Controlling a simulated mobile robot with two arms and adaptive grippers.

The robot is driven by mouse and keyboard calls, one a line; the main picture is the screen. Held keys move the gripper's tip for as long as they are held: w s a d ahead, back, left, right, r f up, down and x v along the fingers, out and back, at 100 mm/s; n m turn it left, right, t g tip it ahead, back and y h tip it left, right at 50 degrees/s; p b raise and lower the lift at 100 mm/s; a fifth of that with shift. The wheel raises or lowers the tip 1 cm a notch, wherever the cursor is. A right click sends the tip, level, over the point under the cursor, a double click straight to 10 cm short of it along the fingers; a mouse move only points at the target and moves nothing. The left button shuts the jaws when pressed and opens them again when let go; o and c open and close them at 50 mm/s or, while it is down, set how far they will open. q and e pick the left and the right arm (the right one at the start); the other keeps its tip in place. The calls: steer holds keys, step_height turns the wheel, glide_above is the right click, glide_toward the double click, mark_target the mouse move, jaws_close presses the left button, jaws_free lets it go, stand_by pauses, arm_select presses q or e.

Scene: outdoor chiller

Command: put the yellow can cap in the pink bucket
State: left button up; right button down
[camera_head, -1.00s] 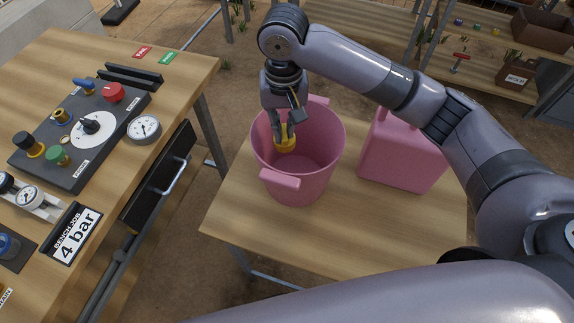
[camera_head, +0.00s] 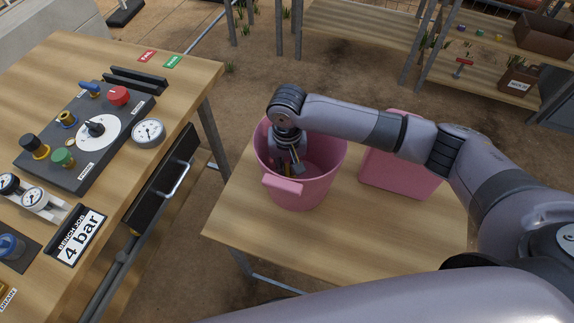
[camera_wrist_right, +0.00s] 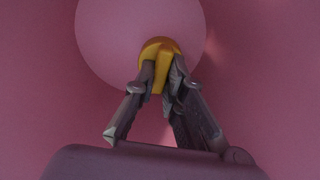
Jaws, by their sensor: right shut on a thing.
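The pink bucket (camera_head: 316,188) stands on the small wooden table in the head view. My right gripper (camera_head: 292,170) is down inside the bucket, below its rim. In the right wrist view my right gripper (camera_wrist_right: 163,82) is shut on the yellow can cap (camera_wrist_right: 157,52), with a fingertip on each side of it. The bucket's pink inside wall (camera_wrist_right: 50,80) and round floor (camera_wrist_right: 115,40) show around and beyond the cap. I cannot tell whether the cap touches the floor. In the head view the cap is mostly hidden by the gripper. My left gripper is not in view.
A pink box-like container (camera_head: 385,170) stands right of the bucket, partly behind my right arm. The small table (camera_head: 300,240) is bare in front. A workbench (camera_head: 190,80) with a control panel and gauges stands at the left. Shelves (camera_head: 360,25) stand behind.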

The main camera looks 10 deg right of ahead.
mark_target(287, 169)
steer(key=c, duration=1.7)
jaws_free()
steer(key=shift+f, duration=0.1)
steer(key=shift+o, duration=0.2)
step_height(287, 169, up, 12)
steer(key=b, duration=0.1)
steer(key=shift+r, duration=0.2)
